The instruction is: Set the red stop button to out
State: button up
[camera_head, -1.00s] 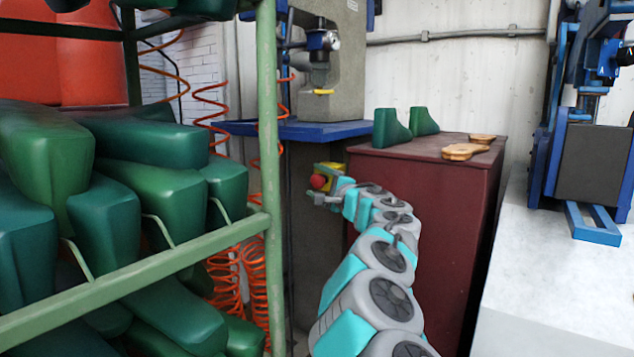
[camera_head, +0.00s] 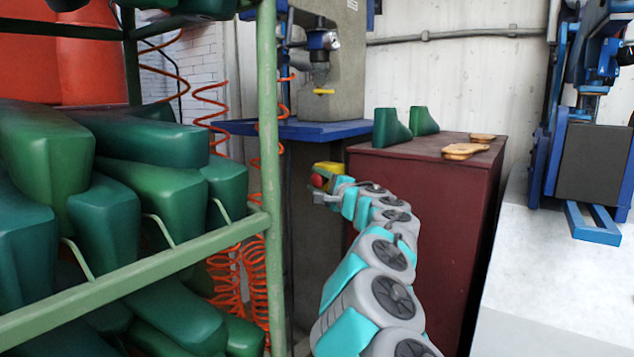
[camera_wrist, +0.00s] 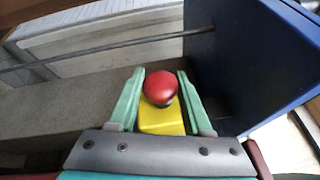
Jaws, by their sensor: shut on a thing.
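The red stop button (camera_head: 318,181) sits on a yellow box (camera_head: 328,168) at the front of the grey press, below its blue table. In the wrist view the round red button (camera_wrist: 160,87) stands above the yellow box (camera_wrist: 162,118), between my two teal fingers. My gripper (camera_head: 322,192) is at the button, partly hidden by my arm in the head view. In the wrist view my gripper (camera_wrist: 160,90) is shut on the red button, with one finger on each side. The contact itself is hard to make out.
A green rack (camera_head: 270,180) with green shoe lasts stands at the left. A dark red cabinet (camera_head: 425,210) with green blocks and tan soles is right of the press. The blue press table (camera_head: 300,131) is just above. Orange coiled hoses (camera_head: 240,285) hang behind the rack.

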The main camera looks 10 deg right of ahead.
grip_shut()
